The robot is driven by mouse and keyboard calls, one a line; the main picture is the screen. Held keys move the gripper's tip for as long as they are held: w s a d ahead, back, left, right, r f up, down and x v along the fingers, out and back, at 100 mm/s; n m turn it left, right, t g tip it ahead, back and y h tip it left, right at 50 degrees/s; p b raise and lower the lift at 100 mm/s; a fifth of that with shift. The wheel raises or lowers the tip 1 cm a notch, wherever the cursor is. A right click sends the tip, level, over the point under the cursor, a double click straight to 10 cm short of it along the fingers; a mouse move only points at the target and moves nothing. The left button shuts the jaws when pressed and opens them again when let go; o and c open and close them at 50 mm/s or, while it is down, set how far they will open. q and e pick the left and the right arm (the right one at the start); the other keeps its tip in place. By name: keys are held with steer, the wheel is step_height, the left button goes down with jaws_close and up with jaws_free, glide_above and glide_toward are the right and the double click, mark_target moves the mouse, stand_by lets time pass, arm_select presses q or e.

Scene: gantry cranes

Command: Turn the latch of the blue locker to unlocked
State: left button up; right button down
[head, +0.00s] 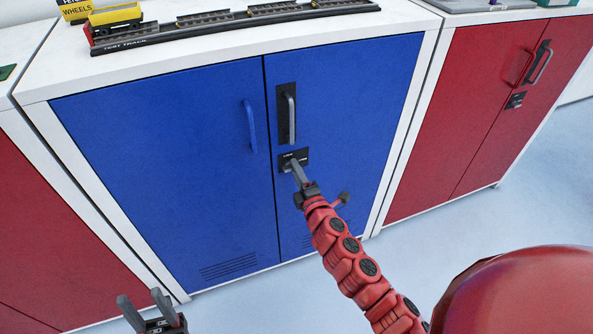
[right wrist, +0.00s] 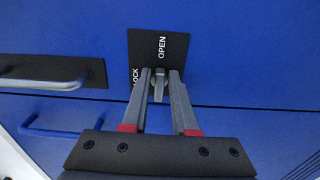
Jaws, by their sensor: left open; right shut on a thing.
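The blue locker (head: 170,170) has two doors, and its black latch plate (head: 301,156) is on the right-hand door below the handle. In the right wrist view the plate (right wrist: 178,47) reads OPEN above the latch and LOCK at left, partly hidden by a finger. The small grey latch (right wrist: 159,85) has its long side up and down in that picture, below the word OPEN. My right gripper (head: 295,167) is shut on the latch; its fingertips (right wrist: 160,74) are on either side of it. My left gripper (head: 142,298) is open and empty, low in front of the locker.
A grey handle (head: 291,118) on a black plate is above the latch, and a blue handle (head: 250,126) is on the left door. Red lockers (head: 465,110) stand on both sides. A test track (head: 215,22) lies on top. Open floor (head: 430,245) is at right.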

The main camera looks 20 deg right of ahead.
steer(key=c, duration=0.9)
jaws_free()
steer(key=shift+s, duration=0.1)
steer(key=s, duration=1.7)
steer(key=shift+s+d+p, duration=0.1)
steer(key=shift+d+p, duration=0.15)
steer(key=shift+p, duration=0.1)
